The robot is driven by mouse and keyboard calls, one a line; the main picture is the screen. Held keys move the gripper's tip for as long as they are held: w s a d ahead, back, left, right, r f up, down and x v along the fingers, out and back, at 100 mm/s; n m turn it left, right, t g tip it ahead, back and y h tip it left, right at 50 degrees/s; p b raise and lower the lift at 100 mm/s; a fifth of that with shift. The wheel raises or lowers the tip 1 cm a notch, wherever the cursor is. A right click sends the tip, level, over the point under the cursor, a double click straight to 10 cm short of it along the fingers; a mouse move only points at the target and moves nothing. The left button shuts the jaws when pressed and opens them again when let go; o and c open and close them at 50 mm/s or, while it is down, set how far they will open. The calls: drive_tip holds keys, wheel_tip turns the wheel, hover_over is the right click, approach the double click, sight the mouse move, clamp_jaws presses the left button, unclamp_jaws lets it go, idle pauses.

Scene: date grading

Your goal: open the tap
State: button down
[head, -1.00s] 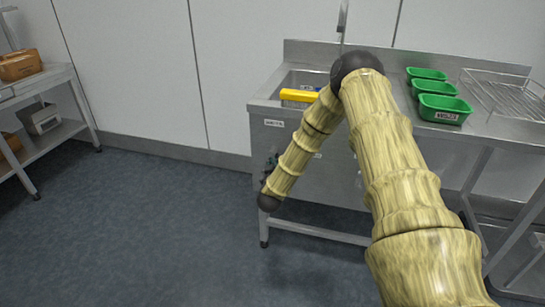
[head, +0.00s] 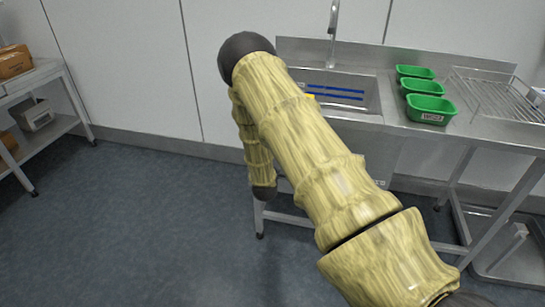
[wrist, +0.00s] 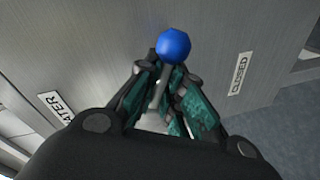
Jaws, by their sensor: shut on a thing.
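The tap's lever shows in the wrist view, with a blue ball knob (wrist: 173,44) on a grey stem. My gripper (wrist: 163,82) has dark links and teal fingers, and it is shut around the stem just below the knob. A "CLOSED" label (wrist: 239,74) is on the grey metal panel to the right of the knob, and a "WATER" label (wrist: 56,106) is at the left. The knob stands apart from the "CLOSED" label. In the head view my arm hides the gripper and the lever. The spout (head: 333,25) rises behind the sink.
The steel sink (head: 370,98) holds blue strips and a mostly hidden yellow thing. Three green trays (head: 431,109) stand on the counter right of it, beside a wire rack (head: 500,95). A shelf (head: 62,122) with boxes stands at the far left. The floor between is clear.

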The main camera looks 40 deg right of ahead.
drive_tip(key=shift+s+d+r+n+g+h, duration=0.15)
drive_tip(key=shift+s+r+n+g, duration=0.1)
drive_tip(key=shift+n, duration=0.4)
drive_tip(key=shift+s+d+r+n+g+h, duration=0.1)
drive_tip(key=shift+s+d+n+g, duration=0.15)
drive_tip(key=shift+n, duration=0.35)
drive_tip(key=shift+s+d+r+n+g+h, duration=0.1)
drive_tip(key=shift+s+r+n+g+h, duration=0.15)
drive_tip(key=shift+n, duration=0.4)
drive_tip(key=shift+w+p, duration=0.1)
drive_tip(key=shift+p, duration=0.2)
drive_tip(key=c, duration=1.5)
unclamp_jaws()
drive_tip(key=shift+d, duration=0.15)
drive_tip(key=shift+o, duration=0.7)
drive_tip(key=shift+d+r, duration=0.15)
drive_tip(key=shift+w+a+r, duration=0.1)
drive_tip(key=shift+w+a, duration=0.15)
drive_tip(key=shift+a, duration=0.4)
drive_tip(key=v, duration=1.1)
drive_tip(key=shift+s, duration=0.55)
drive_tip(key=shift+r, duration=0.1)
